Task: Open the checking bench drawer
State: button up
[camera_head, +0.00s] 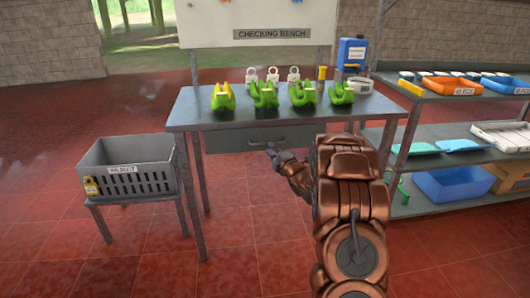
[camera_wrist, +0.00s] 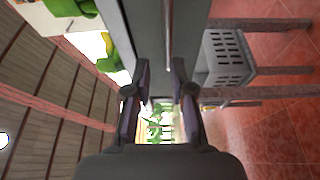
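The grey drawer (camera_head: 230,141) sits under the top of the checking bench (camera_head: 180,118) and looks shut. Its front also shows at the top middle of the wrist view (camera_wrist: 143,25), with a thin bar-like handle (camera_wrist: 168,30) along it. My gripper (camera_head: 271,152) is low in front of the drawer in the head view, close to the handle. In the wrist view my gripper (camera_wrist: 161,68) has its two fingers apart with nothing held between them. The handle lines up with the gap between the fingertips; I cannot tell whether they touch it.
A grey reject crate (camera_head: 127,168) on a small stand is at the left. A shelf rack (camera_head: 440,157) with trays and bins is close on the right. Red tiled floor is clear between.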

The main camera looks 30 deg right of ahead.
jog(key=shift+n+t+y, duration=0.5)
jog(key=shift+n+t, duration=0.3)
jog(key=shift+t, duration=0.1)
jog(key=shift+w+d+f+b, duration=0.15)
jog(key=shift+w+d, duration=0.05)
jog(key=shift+w, duration=0.95)
jog(key=shift+w+d+f+b, duration=0.15)
jog(key=shift+w+d+f, duration=0.1)
jog(key=shift+w, duration=0.9)
jog(key=shift+w+d+f+b, duration=0.1)
jog(key=shift+w+d+b, duration=0.1)
jog(key=shift+w, duration=0.95)
jog(key=shift+c, duration=0.2)
grip_shut()
